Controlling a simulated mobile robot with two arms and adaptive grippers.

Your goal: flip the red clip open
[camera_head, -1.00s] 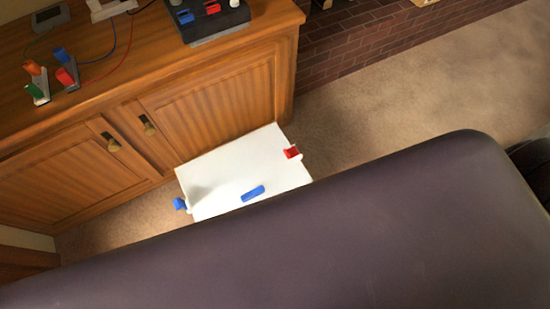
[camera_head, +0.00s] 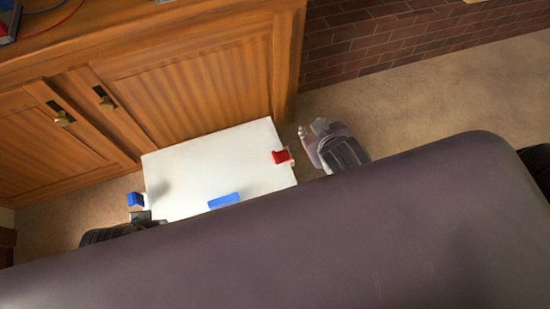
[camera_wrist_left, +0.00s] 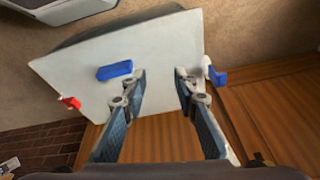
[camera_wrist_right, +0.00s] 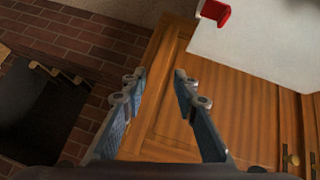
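A red clip (camera_head: 281,156) sits at the right edge of a white box or board (camera_head: 180,180). It also shows at the top of the right wrist view (camera_wrist_right: 216,13); I cannot tell its exact flip position. A blue clip (camera_head: 135,200) is at the board's left edge, and a blue bar (camera_head: 224,201) is on its face. My right gripper (camera_head: 311,130) is just right of the red clip, apart from it, open and empty (camera_wrist_right: 158,75). My left gripper (camera_head: 146,215) is by the blue clip, mostly hidden in the head view. The left wrist view shows it open and empty (camera_wrist_left: 158,82).
A wooden cabinet (camera_head: 190,85) stands behind the board, with knobs on its doors. A brick wall (camera_head: 380,45) and carpet (camera_head: 430,100) lie to the right. A dark purple surface covers the lower head view and hides the board's near side.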

